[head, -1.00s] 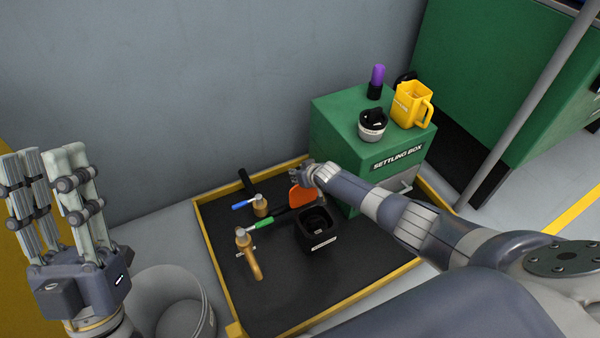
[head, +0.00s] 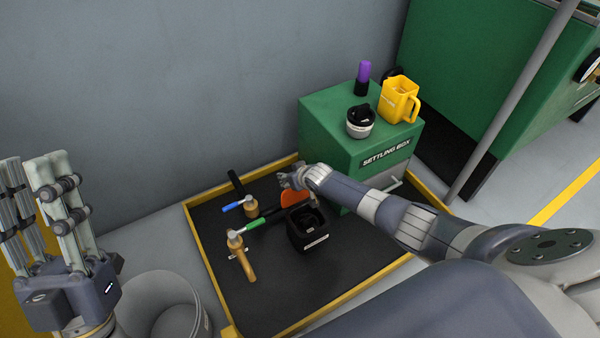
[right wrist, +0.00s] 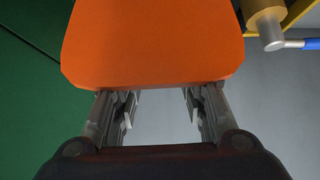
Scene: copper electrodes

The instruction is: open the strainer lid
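The black strainer box (head: 307,238) stands on the dark tray, with a light label on its front. An orange flat panel (head: 290,197) shows behind the box, beside my right gripper (head: 291,178). In the right wrist view the orange panel (right wrist: 155,45) fills the top middle and meets or covers the fingertips. My right gripper's fingers (right wrist: 160,105) are apart with a visible gap; I cannot tell whether they touch the panel. I cannot make out how the panel joins the box. My left gripper (head: 35,170) is raised at the far left, open and empty.
The tray's yellow rim (head: 198,245) surrounds brass pipes with a green handle (head: 227,223) and a blue handle (head: 233,206). The green settling box (head: 340,125) carries a white-and-black cup (head: 360,122), a yellow jug (head: 398,98) and a purple-topped item (head: 363,75). A grey bin (head: 165,320) stands near the left.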

